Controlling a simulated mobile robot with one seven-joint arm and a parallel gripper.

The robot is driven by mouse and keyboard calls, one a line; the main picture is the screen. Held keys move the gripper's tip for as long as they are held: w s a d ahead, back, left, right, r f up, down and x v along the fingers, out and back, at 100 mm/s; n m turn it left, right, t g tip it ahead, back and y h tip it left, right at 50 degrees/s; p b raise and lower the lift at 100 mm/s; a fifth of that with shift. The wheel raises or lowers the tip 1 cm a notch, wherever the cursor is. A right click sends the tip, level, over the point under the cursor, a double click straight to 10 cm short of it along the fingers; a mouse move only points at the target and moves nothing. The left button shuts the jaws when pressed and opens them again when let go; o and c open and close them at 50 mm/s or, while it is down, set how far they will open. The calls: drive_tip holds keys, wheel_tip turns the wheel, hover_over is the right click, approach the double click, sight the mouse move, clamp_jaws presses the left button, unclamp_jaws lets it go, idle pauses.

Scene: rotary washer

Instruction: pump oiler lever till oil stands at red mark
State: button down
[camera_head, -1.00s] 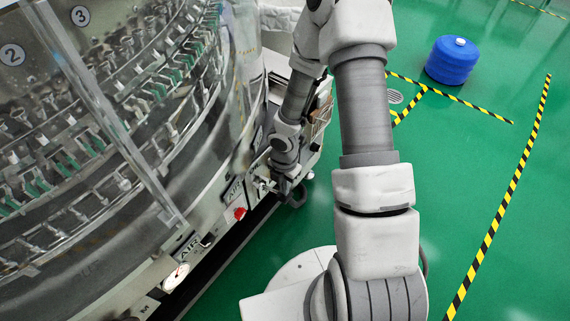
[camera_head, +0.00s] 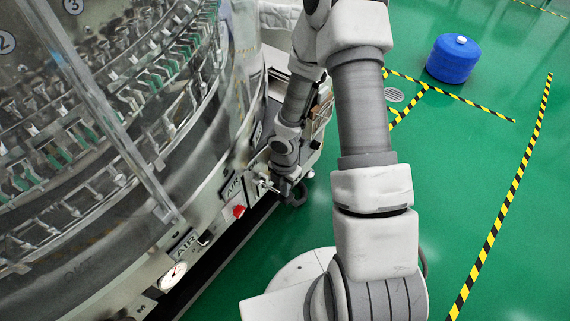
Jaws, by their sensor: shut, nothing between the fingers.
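My gripper (camera_head: 266,185) is small in view, at the end of my downward-reaching arm, beside the lower front panel of the rotary washer (camera_head: 215,205). Its fingers look shut, with nothing seen between them. The oiler, its lever, the oil level and the red mark cannot be made out; my wrist and forearm cover part of that side of the panel. Whether the gripper touches anything there cannot be told.
Clear guards cover the washer's clamps. A blue drum (camera_head: 453,59) stands at the back right. Striped tape (camera_head: 505,190) marks the open green floor.

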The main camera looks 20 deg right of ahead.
wheel_tip(320, 180, down, 4)
drive_tip(key=shift+w+a+r+b, duration=0.15)
drive_tip(key=shift+r+b, duration=0.1)
drive_tip(key=shift+b, duration=1)
wheel_tip(320, 180, up, 8)
drive_tip(key=p, duration=0.8)
drive_tip(key=shift+f, duration=0.1)
drive_tip(key=m, duration=0.2)
drive_tip(key=r+m, duration=0.1)
drive_tip(key=m, duration=0.2)
drive_tip(key=shift+r+m+p, duration=0.35)
drive_tip(key=shift+r+m, duration=0.05)
wheel_tip(320, 180, down, 3)
drive_tip(key=m+b, duration=0.4)
drive_tip(key=m, duration=0.8)
drive_tip(key=shift+f, duration=0.2)
